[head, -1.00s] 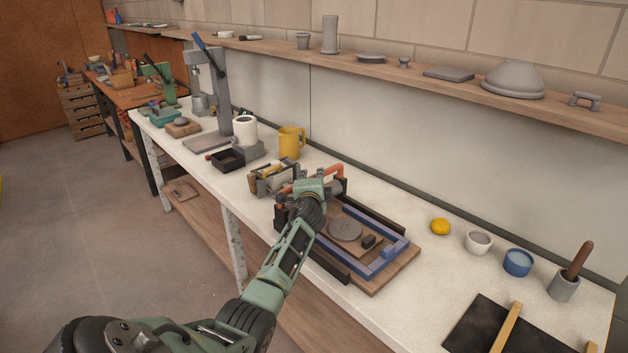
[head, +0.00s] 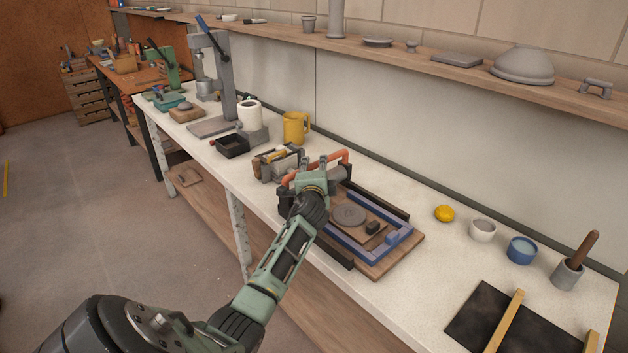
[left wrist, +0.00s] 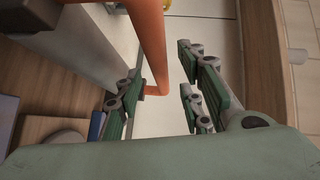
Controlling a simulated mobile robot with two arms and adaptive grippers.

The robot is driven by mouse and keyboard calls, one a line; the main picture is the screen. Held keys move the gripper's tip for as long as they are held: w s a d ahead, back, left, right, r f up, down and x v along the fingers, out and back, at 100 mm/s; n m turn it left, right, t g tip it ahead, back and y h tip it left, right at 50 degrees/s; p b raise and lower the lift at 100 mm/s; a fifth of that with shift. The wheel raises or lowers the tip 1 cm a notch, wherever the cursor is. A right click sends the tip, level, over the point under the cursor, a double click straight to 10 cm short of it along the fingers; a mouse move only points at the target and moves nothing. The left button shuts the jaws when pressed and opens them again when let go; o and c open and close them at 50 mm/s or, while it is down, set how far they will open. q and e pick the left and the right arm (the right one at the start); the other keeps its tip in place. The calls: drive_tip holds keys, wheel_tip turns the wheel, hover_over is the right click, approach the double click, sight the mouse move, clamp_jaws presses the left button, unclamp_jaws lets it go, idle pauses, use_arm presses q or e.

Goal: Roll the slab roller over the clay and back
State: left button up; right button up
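The slab roller, a grey cylinder (head: 338,173) with an orange handle (head: 333,157), stands at the far left end of its bed. The round grey clay slab (head: 349,215) lies flat on a wooden board inside a blue frame (head: 390,252), to the right of the roller. My left gripper (head: 312,172) is at the roller's handle and hides part of the roller. In the left wrist view the gripper (left wrist: 160,98) is open, with the orange handle (left wrist: 150,45) between its fingers and a gap on the right side. My right gripper is not in view.
A dark board (head: 490,315) lies at the near right.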

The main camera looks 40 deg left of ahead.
use_arm(q)
drive_tip(key=v, duration=0.7)
drive_tip(key=shift+s, duration=0.1)
idle(0.5)
